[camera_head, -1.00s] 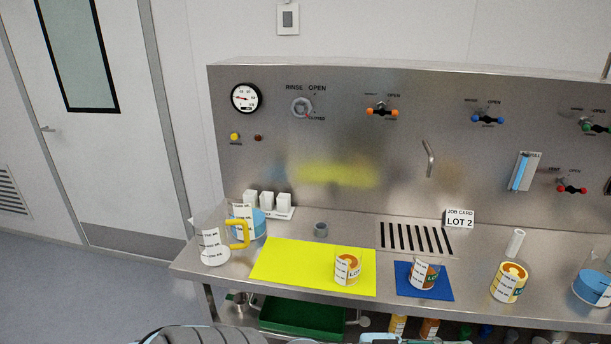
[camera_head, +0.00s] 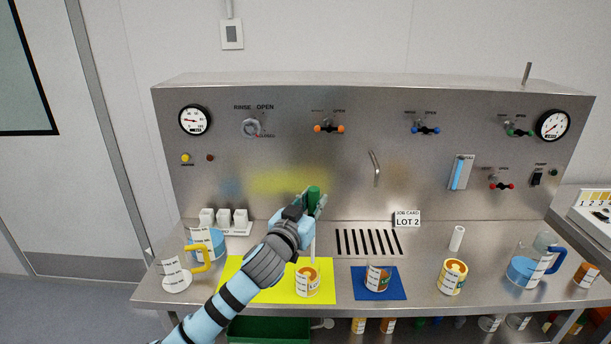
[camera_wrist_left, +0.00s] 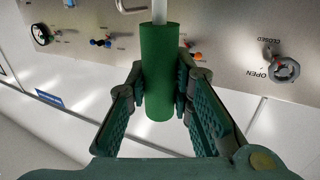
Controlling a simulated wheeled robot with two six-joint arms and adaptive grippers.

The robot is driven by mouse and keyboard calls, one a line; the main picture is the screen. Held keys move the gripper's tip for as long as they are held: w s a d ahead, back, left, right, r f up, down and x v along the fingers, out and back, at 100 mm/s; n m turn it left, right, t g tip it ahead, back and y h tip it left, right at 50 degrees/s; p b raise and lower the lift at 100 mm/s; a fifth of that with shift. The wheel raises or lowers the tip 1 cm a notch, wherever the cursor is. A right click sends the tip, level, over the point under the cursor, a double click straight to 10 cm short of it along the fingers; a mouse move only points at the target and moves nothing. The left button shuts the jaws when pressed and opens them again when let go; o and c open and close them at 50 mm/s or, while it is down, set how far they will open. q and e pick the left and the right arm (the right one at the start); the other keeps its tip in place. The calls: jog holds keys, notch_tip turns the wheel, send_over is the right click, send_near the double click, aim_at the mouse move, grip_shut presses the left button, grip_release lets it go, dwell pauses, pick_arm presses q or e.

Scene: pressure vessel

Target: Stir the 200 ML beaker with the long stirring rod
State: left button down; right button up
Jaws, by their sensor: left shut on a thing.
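My left gripper (camera_head: 314,208) is shut on the green handle of a stirring rod (camera_head: 313,192). The handle points up and the thin white rod runs down below it. The wrist view shows the green handle (camera_wrist_left: 158,75) between the two ridged fingers. The rod's lower end is at a small labelled beaker with orange-brown contents (camera_head: 307,283) on the yellow mat (camera_head: 260,292); I cannot tell whether it is inside. A similar beaker (camera_head: 377,278) stands on the blue mat (camera_head: 396,290). The 200 ML marking is not legible. My right gripper is not in view.
A yellow-handled pitcher (camera_head: 178,277) and a blue-filled vessel (camera_head: 207,243) stand at left. A white cylinder (camera_head: 457,238), a yellow-topped beaker (camera_head: 452,277) and a blue-handled pitcher (camera_head: 526,270) stand at right. The steel panel with valves rises behind.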

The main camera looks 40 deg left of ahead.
pick_arm(q)
notch_tip(320, 180, down, 11)
jog(key=a+n+y+b, duration=0.1)
jog(key=a+b, duration=0.1)
jog(key=b, duration=0.9)
jog(key=shift+w+a, duration=0.2)
jog(key=shift+w, duration=0.1)
jog(key=shift+a, duration=0.1)
